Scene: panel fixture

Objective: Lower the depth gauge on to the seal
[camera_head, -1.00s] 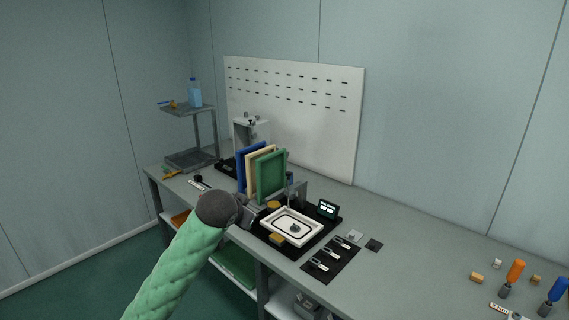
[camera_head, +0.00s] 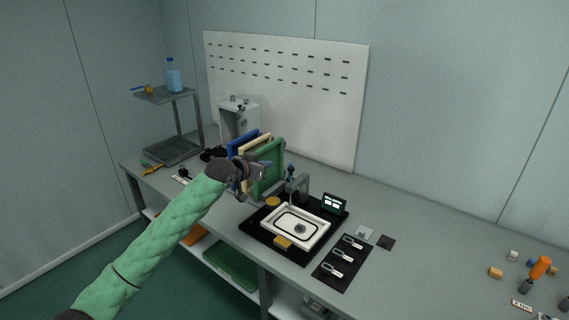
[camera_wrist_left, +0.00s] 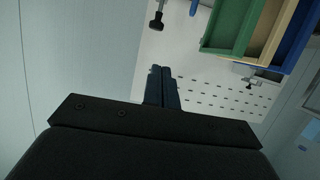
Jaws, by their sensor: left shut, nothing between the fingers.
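A white rectangular panel (camera_head: 322,229) lies on a black base plate (camera_head: 262,238), with a black ring-shaped seal (camera_head: 276,223) on it. What looks like the depth gauge (camera_head: 291,174) stands upright on a grey bracket behind the panel. Its tip is too small to tell whether it touches anything. A small display box (camera_head: 334,203) stands to its right. My left gripper (camera_head: 267,166) is shut and empty, in front of the upright boards and up and left of the gauge. Its closed fingers (camera_wrist_left: 163,88) show in the left wrist view. My right gripper is not in view.
Blue, cream and green boards (camera_head: 269,168) stand upright close by my left gripper. A black mat (camera_head: 343,261) with several small tools lies right of the base plate. A white perforated board (camera_head: 290,90) stands behind the bench.

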